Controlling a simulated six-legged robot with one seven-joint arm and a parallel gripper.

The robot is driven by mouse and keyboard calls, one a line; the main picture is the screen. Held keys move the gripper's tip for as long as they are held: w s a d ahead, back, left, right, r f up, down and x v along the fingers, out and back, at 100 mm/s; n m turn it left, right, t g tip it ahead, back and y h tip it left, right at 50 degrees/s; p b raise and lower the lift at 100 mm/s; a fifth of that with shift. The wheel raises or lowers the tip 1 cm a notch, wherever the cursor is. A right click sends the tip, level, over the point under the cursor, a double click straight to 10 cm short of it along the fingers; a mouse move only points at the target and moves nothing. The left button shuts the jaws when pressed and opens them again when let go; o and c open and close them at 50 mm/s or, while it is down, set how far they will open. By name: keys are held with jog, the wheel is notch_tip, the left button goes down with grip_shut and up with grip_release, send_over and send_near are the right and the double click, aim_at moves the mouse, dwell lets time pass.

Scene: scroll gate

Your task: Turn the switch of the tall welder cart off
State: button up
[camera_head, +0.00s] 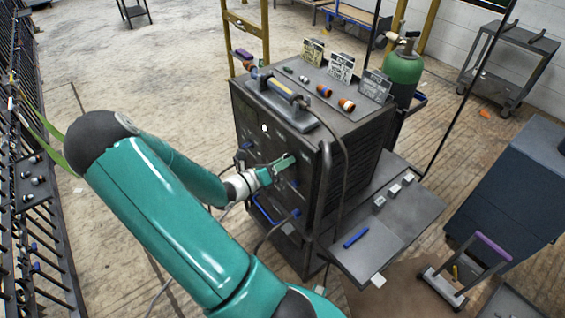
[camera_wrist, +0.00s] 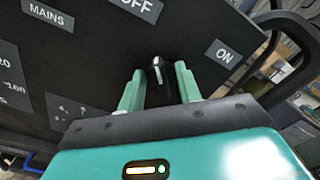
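The tall welder cart (camera_head: 352,165) is a dark upright box on a base, with its front panel facing my arm. My gripper (camera_head: 283,167) is at that panel in the head view. In the wrist view, the black switch knob (camera_wrist: 157,76) with a white mark stands between the two green fingers of my gripper (camera_wrist: 159,88). The fingers are apart, with narrow gaps beside the knob. The white mark points roughly upward in the picture. The OFF label (camera_wrist: 142,8) is above the knob, the ON label (camera_wrist: 222,53) to its right, and the MAINS label (camera_wrist: 48,15) at upper left.
A green gas cylinder (camera_head: 403,68) stands behind. A blue cabinet (camera_head: 510,190) is at right. Open floor (camera_head: 130,75) lies at left.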

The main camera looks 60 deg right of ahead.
jog(key=shift+a, duration=0.1)
jog(key=v, duration=1.3)
jog(key=shift+a, duration=0.3)
jog(key=shift+w, duration=0.15)
jog(key=a+r+m+t+y, duration=0.7)
jog(key=a+r+m, duration=0.3)
jog(key=a, duration=0.5)
jog(key=a+r+m+t+y, duration=0.6)
jog(key=a+r+m+y, duration=0.3)
jog(key=a+r, duration=0.3)
jog(key=a+m, duration=0.1)
jog(key=a, duration=0.2)
jog(key=shift+w+a+r+m+t, duration=0.2)
jog(key=shift+a+r+m+t, duration=0.15)
jog(key=shift+m+t, duration=0.05)
jog(key=shift+s, duration=0.1)
